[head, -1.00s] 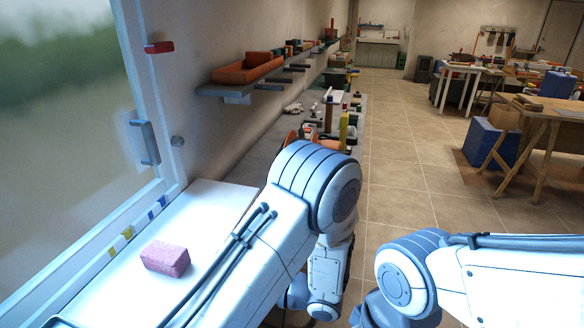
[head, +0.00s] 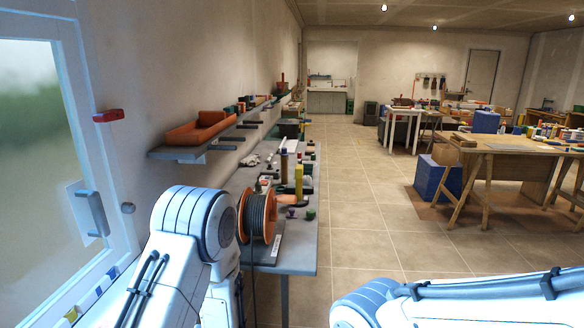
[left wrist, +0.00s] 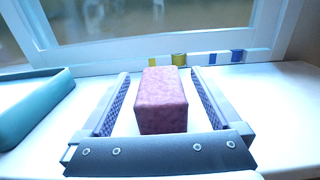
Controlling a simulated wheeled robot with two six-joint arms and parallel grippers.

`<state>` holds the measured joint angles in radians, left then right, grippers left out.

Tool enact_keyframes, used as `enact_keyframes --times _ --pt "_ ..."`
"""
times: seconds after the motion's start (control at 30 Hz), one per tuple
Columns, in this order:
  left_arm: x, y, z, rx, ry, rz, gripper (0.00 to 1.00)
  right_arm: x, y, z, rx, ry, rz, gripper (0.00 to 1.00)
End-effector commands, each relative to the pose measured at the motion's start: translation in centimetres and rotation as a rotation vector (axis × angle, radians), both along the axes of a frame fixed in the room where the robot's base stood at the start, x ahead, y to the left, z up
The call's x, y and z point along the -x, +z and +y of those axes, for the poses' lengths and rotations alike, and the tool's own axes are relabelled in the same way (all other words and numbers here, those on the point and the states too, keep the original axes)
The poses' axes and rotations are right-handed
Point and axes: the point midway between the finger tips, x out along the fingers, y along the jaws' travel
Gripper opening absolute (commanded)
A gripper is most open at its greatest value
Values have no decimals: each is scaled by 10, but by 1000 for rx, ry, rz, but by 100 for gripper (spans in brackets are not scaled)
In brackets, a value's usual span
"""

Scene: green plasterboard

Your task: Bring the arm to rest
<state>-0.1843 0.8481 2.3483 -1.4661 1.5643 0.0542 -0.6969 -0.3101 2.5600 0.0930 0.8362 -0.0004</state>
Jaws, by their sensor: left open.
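In the left wrist view my left gripper (left wrist: 160,98) is open, its two ridged fingers pointing towards the window. A pink block (left wrist: 162,98) stands on the white sill (left wrist: 275,120) between the fingers in the picture, with a gap on each side. I cannot tell whether it is level with the fingers or below them. In the head view my left arm (head: 175,255) reaches down at the lower left, and its gripper is out of sight. My right arm (head: 450,300) lies across the lower right, and its gripper is out of view.
A teal tray (left wrist: 35,105) is left of the gripper. The window frame (left wrist: 120,62) stands behind the block. A grey bench (head: 300,262) with an orange cable reel (head: 258,215) is close to my left arm. A wall shelf (head: 180,153) is above. Tiled floor is clear ahead.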

Motion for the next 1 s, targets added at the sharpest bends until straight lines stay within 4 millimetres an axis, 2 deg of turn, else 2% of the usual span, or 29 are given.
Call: enact_keyframes --times 0.47,0.63,0.77,1.0 --pt "0 6 -1 0 0 0 98 0 0 0 0 0 0 98" --pt "0 -5 -1 -1 0 5 98 0 0 0 0 0 0 98" --pt "0 -23 -1 -1 0 6 98 0 2 0 0 0 0 98" --pt "2 -25 -52 -1 -8 -3 98 0 -12 0 0 0 0 98"
